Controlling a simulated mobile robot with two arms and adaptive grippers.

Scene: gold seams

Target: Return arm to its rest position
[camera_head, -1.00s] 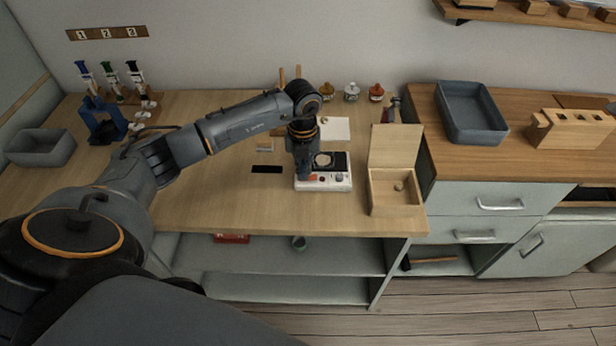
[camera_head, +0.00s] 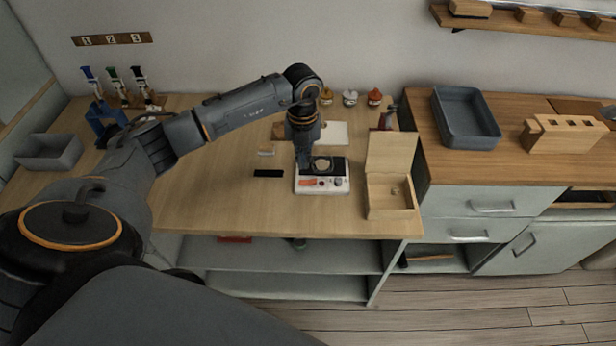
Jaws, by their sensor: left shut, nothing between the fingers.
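My left arm comes in from the left and reaches out over the wooden table. My left gripper (camera_head: 304,162) points down at the left part of a small white device with a dark top (camera_head: 336,184). Its fingers are shut and nothing shows between them. I cannot tell whether the fingertips touch the device. A round pale piece lies on the device's dark top, beside the gripper. My right gripper is not in view.
An open wooden box (camera_head: 389,211) stands right of the device. Small bottles (camera_head: 349,98) line the back. A grey tray (camera_head: 466,118) sits on the right counter. The table's front middle is clear.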

